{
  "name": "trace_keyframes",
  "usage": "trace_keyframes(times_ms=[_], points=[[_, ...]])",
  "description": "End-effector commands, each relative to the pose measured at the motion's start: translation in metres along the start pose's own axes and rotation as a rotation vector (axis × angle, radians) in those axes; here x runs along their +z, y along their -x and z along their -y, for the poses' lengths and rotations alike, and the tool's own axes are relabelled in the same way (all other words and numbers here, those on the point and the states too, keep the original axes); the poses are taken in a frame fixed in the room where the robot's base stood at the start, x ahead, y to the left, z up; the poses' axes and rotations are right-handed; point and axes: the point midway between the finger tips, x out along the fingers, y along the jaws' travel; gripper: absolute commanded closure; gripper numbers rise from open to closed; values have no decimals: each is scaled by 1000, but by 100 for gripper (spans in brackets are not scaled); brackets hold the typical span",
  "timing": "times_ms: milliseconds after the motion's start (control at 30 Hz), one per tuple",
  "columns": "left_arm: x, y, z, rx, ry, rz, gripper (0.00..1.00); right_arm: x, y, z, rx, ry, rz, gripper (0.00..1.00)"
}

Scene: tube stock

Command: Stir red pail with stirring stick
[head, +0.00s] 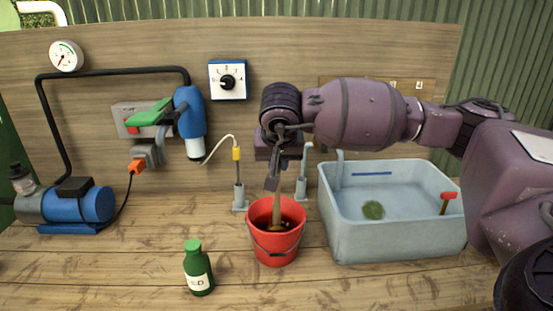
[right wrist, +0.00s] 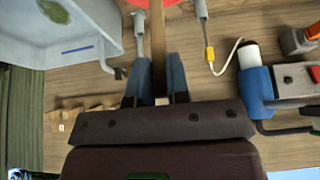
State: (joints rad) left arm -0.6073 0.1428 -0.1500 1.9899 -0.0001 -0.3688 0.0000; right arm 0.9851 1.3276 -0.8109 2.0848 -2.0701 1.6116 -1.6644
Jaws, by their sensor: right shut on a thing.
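The red pail (head: 274,247) stands upright on the wooden bench, with dark brown contents showing inside its rim. A pale wooden stirring stick (head: 279,208) stands nearly upright in the pail, its lower end down in the contents. My right gripper (head: 274,180) is above the pail, shut on the upper part of the stick. In the right wrist view the stick (right wrist: 157,45) runs between the two fingers (right wrist: 157,88), and a bit of the red pail (right wrist: 148,3) shows at the top edge. My left gripper is not in view.
A grey water tank (head: 390,238) with a green clump stands close right of the pail. A green bottle (head: 198,270) stands front left. Two probes on stands (head: 238,195) are behind the pail. A blue pump (head: 88,205) is far left. The front bench is mostly clear.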

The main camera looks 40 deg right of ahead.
Motion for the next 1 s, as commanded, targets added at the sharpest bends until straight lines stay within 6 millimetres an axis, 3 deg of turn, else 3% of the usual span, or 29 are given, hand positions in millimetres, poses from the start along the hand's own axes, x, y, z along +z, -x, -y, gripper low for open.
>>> trace_keyframes(times_ms=[300, 633, 1000], points=[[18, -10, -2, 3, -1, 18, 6, 7, -23, 0, 0, 1, 2, 100], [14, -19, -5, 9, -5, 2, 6, 14, -43, 0, 2, 1, 3, 100], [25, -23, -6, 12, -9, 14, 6, 20, -66, 0, 1, 1, 3, 100]])
